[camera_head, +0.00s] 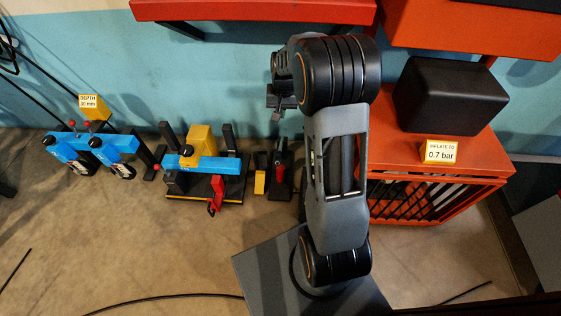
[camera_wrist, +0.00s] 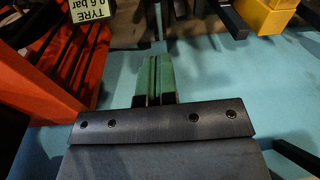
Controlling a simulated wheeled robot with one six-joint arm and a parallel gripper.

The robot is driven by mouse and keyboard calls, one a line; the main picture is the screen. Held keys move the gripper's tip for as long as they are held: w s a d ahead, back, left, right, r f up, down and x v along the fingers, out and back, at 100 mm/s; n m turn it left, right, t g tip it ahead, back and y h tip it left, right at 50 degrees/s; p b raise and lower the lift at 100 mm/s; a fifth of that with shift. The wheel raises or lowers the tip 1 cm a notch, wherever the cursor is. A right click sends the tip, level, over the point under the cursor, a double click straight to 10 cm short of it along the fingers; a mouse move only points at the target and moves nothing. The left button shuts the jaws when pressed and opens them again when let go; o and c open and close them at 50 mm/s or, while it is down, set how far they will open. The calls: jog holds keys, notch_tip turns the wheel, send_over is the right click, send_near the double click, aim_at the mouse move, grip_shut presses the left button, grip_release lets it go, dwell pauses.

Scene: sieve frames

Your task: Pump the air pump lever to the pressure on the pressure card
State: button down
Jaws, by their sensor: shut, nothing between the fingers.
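A small black device with a red part (camera_head: 280,174) stands on the floor left of my arm. It may be the air pump, but I cannot tell which part is its lever. My gripper (camera_head: 276,116) is above this device, near the blue wall, partly hidden by my arm. In the wrist view my gripper (camera_wrist: 154,58) has its green fingers shut together with nothing between them. A grey upright strip shows just beyond the fingertips; contact cannot be told.
Another card (camera_wrist: 88,9), upside down in the wrist view, reads "TYRE 0.6 bar". The orange cabinet (camera_head: 480,150) with a black box (camera_head: 448,95) is at right. Floor in front is mostly open.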

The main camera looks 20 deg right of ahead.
notch_tip(320, 180, down, 8)
jog(key=w+d+b, duration=0.2)
jog(key=shift+d+m, duration=0.25)
jog(key=shift+m, duration=0.15)
jog(key=shift+r, duration=0.1)
jog(key=b, duration=0.5)
send_over(280, 154)
jog(key=f, duration=0.8)
jog(key=d+f, duration=0.1)
jog(key=f, duration=0.2)
jog(key=shift+w+f, duration=0.3)
jog(key=shift+f, duration=0.1)
jog(key=shift+s+a+f+b, duration=0.35)
jog(key=shift+s+a+f, duration=0.15)
jog(key=shift+f, duration=0.15)
